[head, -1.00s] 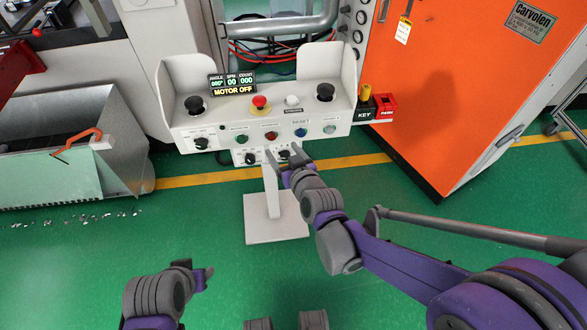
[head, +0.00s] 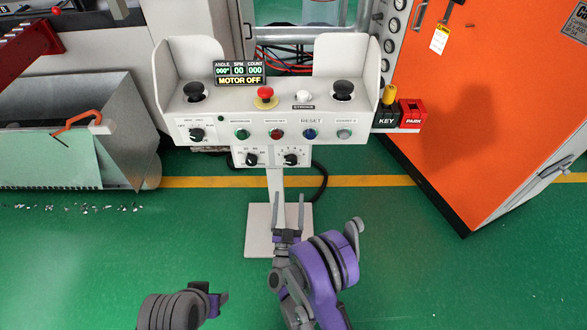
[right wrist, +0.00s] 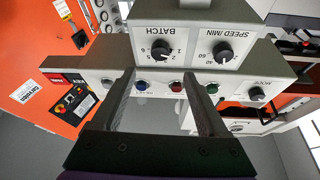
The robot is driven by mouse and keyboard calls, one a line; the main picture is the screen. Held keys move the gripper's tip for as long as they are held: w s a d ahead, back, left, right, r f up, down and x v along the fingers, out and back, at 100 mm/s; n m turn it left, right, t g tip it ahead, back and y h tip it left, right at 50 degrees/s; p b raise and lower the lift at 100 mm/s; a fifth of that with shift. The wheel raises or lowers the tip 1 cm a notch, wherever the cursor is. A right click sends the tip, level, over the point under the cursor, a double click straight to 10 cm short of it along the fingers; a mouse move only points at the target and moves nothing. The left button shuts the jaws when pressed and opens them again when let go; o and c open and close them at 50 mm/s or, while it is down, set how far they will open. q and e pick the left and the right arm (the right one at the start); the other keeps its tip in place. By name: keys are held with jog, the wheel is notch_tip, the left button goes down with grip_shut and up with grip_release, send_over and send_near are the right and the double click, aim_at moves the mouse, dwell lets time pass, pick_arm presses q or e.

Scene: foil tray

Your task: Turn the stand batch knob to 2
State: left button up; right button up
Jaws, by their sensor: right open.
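The stand's batch knob (head: 290,159) is a black dial on the right of the small lower panel. In the right wrist view the batch knob (right wrist: 160,53) appears upside down under the word BATCH, with numbers around it. I cannot read its setting surely. My right gripper (head: 289,205) is open and empty, its two fingers pointing up toward the panel from below the knob. In the right wrist view the fingertips (right wrist: 162,76) frame the knob's column, apart from it. My left gripper (head: 220,299) shows only partly at the bottom; its jaws cannot be made out.
A speed knob (head: 251,160) sits left of the batch knob. Above are a row of buttons, a mode knob (head: 196,135), a red emergency button (head: 265,92) and a display (head: 239,73) reading MOTOR OFF. The stand's post and base plate (head: 259,240) are below. An orange cabinet (head: 460,120) stands right.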

aim_at(291, 163)
jog(key=p+x, duration=0.3)
jog(key=x, duration=0.7)
jog(key=shift+w+r, duration=0.2)
jog(key=shift+w, duration=0.05)
grip_shut()
